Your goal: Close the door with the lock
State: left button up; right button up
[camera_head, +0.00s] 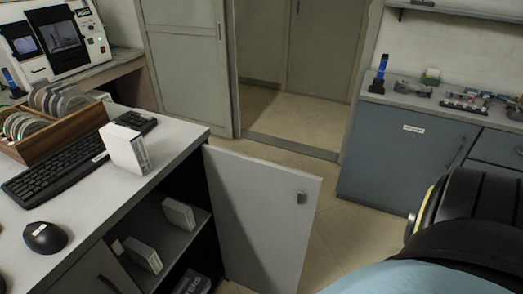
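The cabinet door (255,220) is a pale grey panel. It stands swung open from the white-topped cabinet (195,139), showing dark shelves inside. A small grey lock (301,197) sits near the door's upper free edge. The black and pale blue parts at the lower right look like my own body or arm, well right of the door. Neither gripper shows in the view, and nothing is seen touching the door.
On the cabinet top are a keyboard (62,168), a mouse (44,238), a white box (125,150) and a wooden disc rack (60,125). White boxes stand on the shelf (178,213). Blue-grey cabinets (395,160) line the right. Tiled floor (335,222) is clear between.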

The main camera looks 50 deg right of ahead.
aim_at(264, 234)
jog(key=k, duration=0.4)
jog(key=u, duration=3.25)
jog(key=k, duration=2.7)
jog(key=z, duration=1.3)
